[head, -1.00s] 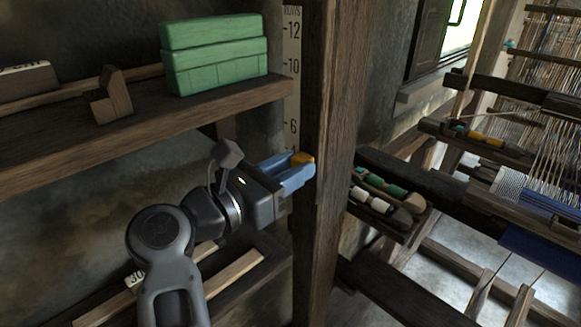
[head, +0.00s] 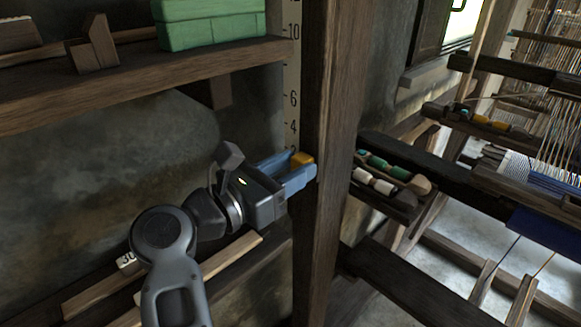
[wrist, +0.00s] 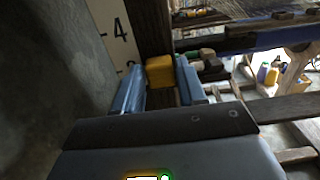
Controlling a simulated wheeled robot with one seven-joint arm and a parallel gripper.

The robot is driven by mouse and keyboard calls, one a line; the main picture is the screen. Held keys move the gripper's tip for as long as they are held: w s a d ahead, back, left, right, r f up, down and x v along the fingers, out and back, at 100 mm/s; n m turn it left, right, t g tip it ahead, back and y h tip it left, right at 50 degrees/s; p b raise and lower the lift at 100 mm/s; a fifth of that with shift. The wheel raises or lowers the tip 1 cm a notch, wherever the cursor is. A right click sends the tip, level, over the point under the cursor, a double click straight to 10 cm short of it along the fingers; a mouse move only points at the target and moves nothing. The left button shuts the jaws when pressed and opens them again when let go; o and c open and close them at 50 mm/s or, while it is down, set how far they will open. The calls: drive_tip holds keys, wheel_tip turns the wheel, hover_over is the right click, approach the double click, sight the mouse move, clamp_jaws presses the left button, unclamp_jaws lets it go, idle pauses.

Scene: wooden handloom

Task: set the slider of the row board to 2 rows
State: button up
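The row board (head: 292,75) is a pale upright strip on the post, with 10, 6 and 4 readable in the head view. Its slider is a yellow block (head: 301,159), below the 4, about where the 2 would fall; that mark is hidden there. My gripper (head: 292,174) reaches it from the left, its blue fingers on either side of the slider. In the wrist view the slider (wrist: 160,72) sits between the fingertips (wrist: 160,80). The board (wrist: 112,30) shows its 4 above, and a partly hidden mark lies beside the slider.
A dark wooden post (head: 325,200) stands just right of the board. A shelf (head: 140,82) with a green box (head: 210,30) is above left. A bobbin tray (head: 385,190) and the loom (head: 540,120) are to the right. Open wall lies under the shelf.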

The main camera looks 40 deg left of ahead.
drive_tip(key=shift+o, duration=1.4)
drive_tip(key=s+b, duration=0.1)
drive_tip(key=s, duration=0.6)
drive_tip(key=shift+s, duration=0.4)
